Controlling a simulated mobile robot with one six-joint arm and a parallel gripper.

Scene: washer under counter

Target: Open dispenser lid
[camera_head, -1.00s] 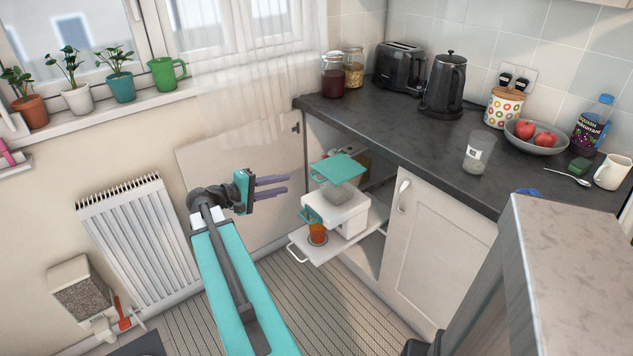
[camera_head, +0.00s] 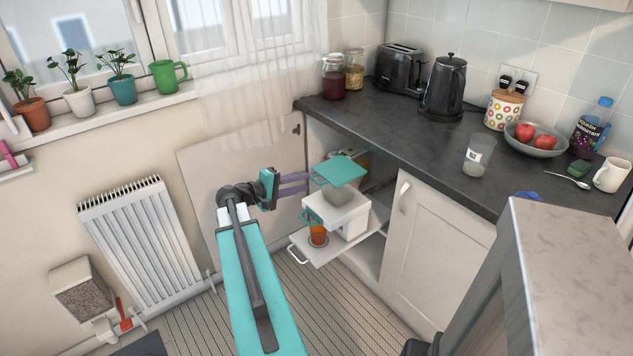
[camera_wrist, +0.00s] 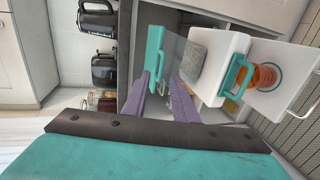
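The dispenser (camera_head: 350,212) is a white unit on a pull-out shelf in the open cabinet under the counter. Its flat teal lid (camera_head: 341,170) lies level above a see-through grey container (camera_head: 339,194), with a small loop handle on the lid's left side. The lid also shows edge-on in the wrist view (camera_wrist: 155,55).
The open cabinet door (camera_head: 235,190) stands behind my gripper. The white shelf (camera_head: 345,247) juts out with a wire handle. A closed cabinet door (camera_head: 435,230) is to the right. The counter (camera_head: 400,135) above holds a kettle (camera_head: 443,88), a toaster (camera_head: 398,67) and jars.

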